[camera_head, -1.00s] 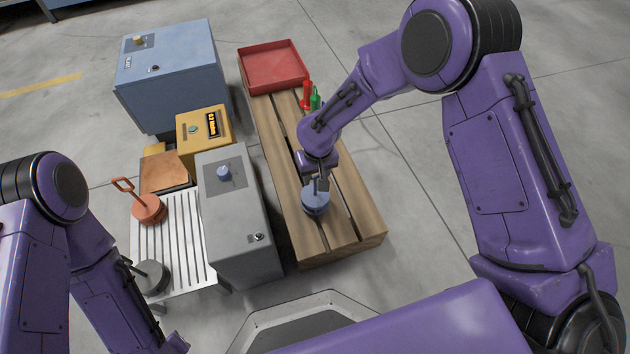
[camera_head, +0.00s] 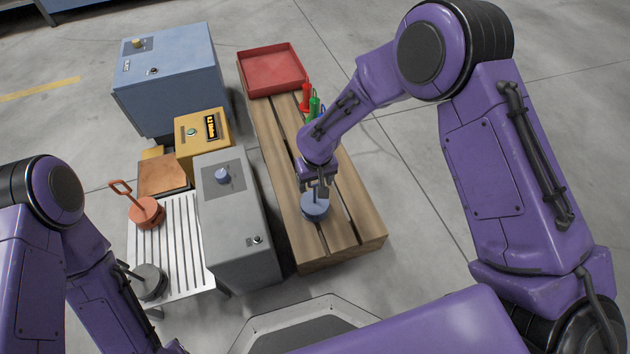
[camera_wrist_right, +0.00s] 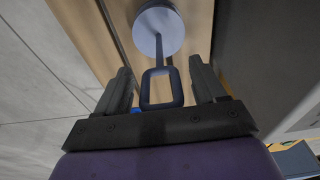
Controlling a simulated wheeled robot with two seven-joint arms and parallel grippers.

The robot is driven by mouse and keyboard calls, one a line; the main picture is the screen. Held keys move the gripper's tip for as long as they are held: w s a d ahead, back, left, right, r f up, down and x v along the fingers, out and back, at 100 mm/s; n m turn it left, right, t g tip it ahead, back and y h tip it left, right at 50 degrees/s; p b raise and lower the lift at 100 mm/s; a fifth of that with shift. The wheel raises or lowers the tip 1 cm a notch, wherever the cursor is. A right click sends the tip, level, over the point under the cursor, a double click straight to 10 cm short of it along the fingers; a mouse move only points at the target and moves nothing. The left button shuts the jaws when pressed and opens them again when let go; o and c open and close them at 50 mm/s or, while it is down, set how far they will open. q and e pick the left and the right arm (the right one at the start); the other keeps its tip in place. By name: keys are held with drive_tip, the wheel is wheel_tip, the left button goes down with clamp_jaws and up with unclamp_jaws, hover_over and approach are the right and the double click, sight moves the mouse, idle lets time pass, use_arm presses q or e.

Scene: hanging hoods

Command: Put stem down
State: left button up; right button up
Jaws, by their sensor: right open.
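The blue-grey stem, a round disc (camera_head: 315,209) with a thin rod and a looped handle, stands on the wooden pallet-like bench (camera_head: 352,222) near its front end. In the right wrist view its disc (camera_wrist_right: 158,32) rests on the planks and its handle loop (camera_wrist_right: 161,88) is between my fingers. My right gripper (camera_head: 316,188) is over the stem. In the right wrist view its fingers (camera_wrist_right: 159,72) are open, one on each side of the loop, with gaps visible. My left gripper is not in view; only my left arm shows.
A red tray (camera_head: 272,72) and upright red (camera_head: 305,98) and green (camera_head: 315,105) pieces are at the bench's far end. A grey cabinet (camera_head: 240,222) stands left of the bench. An orange handled disc (camera_head: 147,212) and a grey disc (camera_head: 152,282) are on the slatted table (camera_head: 185,245).

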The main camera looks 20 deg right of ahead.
use_arm(q)
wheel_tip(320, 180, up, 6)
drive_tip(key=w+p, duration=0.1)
drive_tip(key=p, duration=0.4)
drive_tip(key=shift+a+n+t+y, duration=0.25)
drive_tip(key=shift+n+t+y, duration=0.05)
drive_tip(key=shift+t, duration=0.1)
use_arm(e)
wheel_tip(320, 180, up, 11)
drive_tip(key=s, duration=0.1)
drive_tip(key=shift+s+r, duration=0.2)
drive_tip(key=s+d+f+m+y, duration=0.1)
drive_tip(key=s+d+f+m, duration=0.15)
drive_tip(key=s+f, duration=0.55)
drive_tip(key=s+d+f+m, duration=0.2)
drive_tip(key=s+d+f, duration=0.1)
drive_tip(key=s+f, duration=0.4)
drive_tip(key=s+d+m+t+h, duration=0.1)
drive_tip(key=s+d+h, duration=0.3)
drive_tip(key=s+d, duration=0.6)
drive_tip(key=s+m, duration=0.1)
drive_tip(key=s, duration=0.2)
drive_tip(key=shift+d+f+m+t, duration=0.15)
drive_tip(key=shift+d+m+t, duration=0.05)
drive_tip(key=shift+m+t, duration=0.2)
